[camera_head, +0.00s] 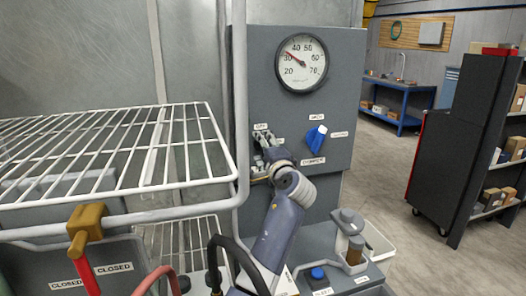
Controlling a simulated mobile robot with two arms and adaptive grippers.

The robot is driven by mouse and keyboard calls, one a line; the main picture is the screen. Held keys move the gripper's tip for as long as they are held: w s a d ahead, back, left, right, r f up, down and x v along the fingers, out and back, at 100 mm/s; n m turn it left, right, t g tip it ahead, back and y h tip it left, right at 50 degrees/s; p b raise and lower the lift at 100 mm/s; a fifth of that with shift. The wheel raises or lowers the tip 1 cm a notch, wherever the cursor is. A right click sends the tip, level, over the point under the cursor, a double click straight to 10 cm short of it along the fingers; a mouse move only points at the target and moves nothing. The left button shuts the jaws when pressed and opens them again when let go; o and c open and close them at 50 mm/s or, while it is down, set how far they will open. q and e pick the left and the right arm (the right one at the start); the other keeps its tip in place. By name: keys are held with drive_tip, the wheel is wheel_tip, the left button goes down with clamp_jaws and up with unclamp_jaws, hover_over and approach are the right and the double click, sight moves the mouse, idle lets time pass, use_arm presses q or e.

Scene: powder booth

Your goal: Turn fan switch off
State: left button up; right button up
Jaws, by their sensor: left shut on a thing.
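A grey control panel (230,200) stands in the middle of the head view. The fan switch sits at its lower left, by a small white label (261,127); it is mostly hidden behind my left gripper (265,143). My left gripper is shut on the switch, with its arm reaching up from below. The switch's exact position cannot be made out. My right gripper is not in view.
A blue damper knob (316,138) is close to the right of my left gripper. A round gauge (302,63) is above. A white wire rack (120,193) fills the left. A grey unit with a blue button (317,273) stands below the panel.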

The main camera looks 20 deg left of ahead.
use_arm(q)
drive_tip(key=shift+r, duration=0.4)
drive_tip(key=o, duration=1)
drive_tip(key=shift+c, duration=0.2)
drive_tip(key=shift+o, duration=0.5)
drive_tip(key=shift+w+f, duration=0.2)
drive_tip(key=shift+f, duration=0.1)
drive_tip(key=v, duration=0.7)
drive_tip(key=shift+s+d, duration=0.15)
drive_tip(key=shift+s, duration=0.1)
